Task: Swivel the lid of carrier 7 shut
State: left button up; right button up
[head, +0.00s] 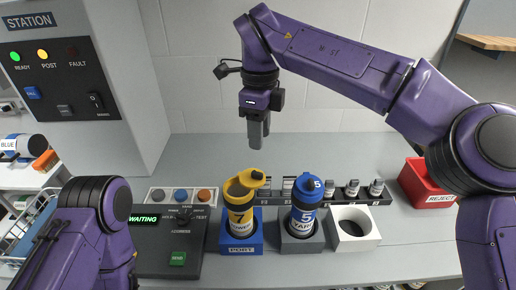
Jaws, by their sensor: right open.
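Carrier 7 (240,218) is a yellow canister with a dark band, standing upright in the blue port block (242,249). Its yellow lid (252,177) sits swung off to the right at the top, and the dark mouth shows beside it. My right gripper (258,138) hangs above the carrier, pointing down, open and empty, with a clear gap to the lid. My left arm shows at the lower left, but its gripper is out of view.
Blue carrier 5 (304,212) stands in a grey block right of carrier 7. A white holder (352,229) with an empty hole is farther right. A rack of small vials (352,190) runs behind. A control box (170,235) reading WAITING is left; a red reject bin (424,186) is right.

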send_over(259, 173)
jog(key=s, duration=0.1)
notch_tip(259, 173, down, 6)
jog(key=shift+s+r, duration=0.1)
jog(key=f, duration=0.1)
jog(key=w+f, duration=0.1)
jog(key=f, duration=0.1)
jog(key=w+f, duration=0.1)
jog(key=shift+f+p, duration=0.25)
jog(key=shift+p, duration=0.15)
jog(key=shift+s+r, duration=0.2)
jog(key=shift+s, duration=0.4)
jog(key=c, duration=0.4)
grip_shut()
pick_arm(q)
jog(key=shift+s+r, duration=0.3)
jog(key=shift+r, duration=0.2)
